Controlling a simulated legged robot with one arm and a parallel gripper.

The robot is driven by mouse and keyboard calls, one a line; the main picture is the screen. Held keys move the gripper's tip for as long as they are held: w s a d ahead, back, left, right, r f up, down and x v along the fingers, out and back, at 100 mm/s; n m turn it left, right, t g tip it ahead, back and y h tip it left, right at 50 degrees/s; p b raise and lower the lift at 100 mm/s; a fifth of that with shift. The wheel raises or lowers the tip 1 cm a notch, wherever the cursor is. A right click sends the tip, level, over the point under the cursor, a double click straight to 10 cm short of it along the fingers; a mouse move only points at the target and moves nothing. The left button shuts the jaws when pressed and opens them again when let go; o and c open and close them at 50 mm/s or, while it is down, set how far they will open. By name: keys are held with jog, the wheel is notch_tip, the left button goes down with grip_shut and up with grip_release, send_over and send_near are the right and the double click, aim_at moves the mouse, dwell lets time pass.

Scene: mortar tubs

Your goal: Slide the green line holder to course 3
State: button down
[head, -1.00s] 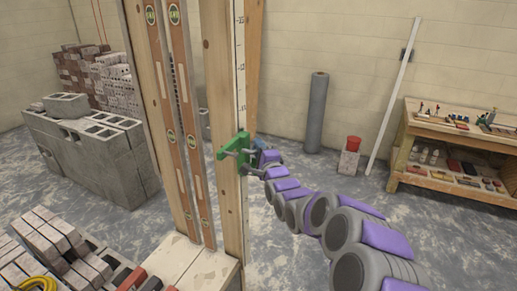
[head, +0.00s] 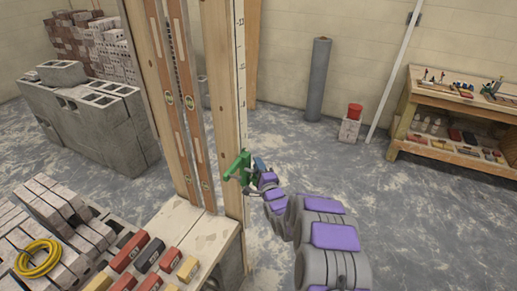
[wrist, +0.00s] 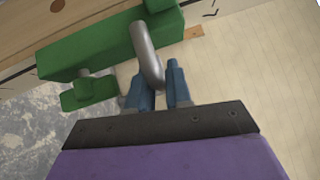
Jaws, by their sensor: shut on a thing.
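The green line holder (head: 239,166) sits against the front of an upright wooden post (head: 225,115), low on it, a little above the bench top. The post carries a white marked strip (head: 240,60); its small numbers are hard to read. My gripper (head: 259,168) is at the right of the holder. In the wrist view the green holder (wrist: 95,50) spans the post, with a bent grey metal rod (wrist: 146,52) on it. My blue fingers (wrist: 160,88) are closed around the lower end of that rod. Which course mark the holder lines up with cannot be told.
Two orange spirit levels (head: 180,95) lean left of the post above a pale bench (head: 205,245). Bricks (head: 50,215) and a yellow coil (head: 38,258) lie at lower left, grey blocks (head: 80,110) behind.

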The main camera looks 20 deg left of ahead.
notch_tip(320, 180, down, 22)
jog(key=b, duration=0.3)
jog(key=shift+b, duration=0.3)
jog(key=c, duration=1.1)
grip_release()
jog(key=shift+c, duration=0.2)
jog(key=p+v, duration=0.3)
jog(key=v, duration=1.4)
jog(key=shift+s+d+f, duration=0.1)
jog(key=shift+s+f, duration=0.05)
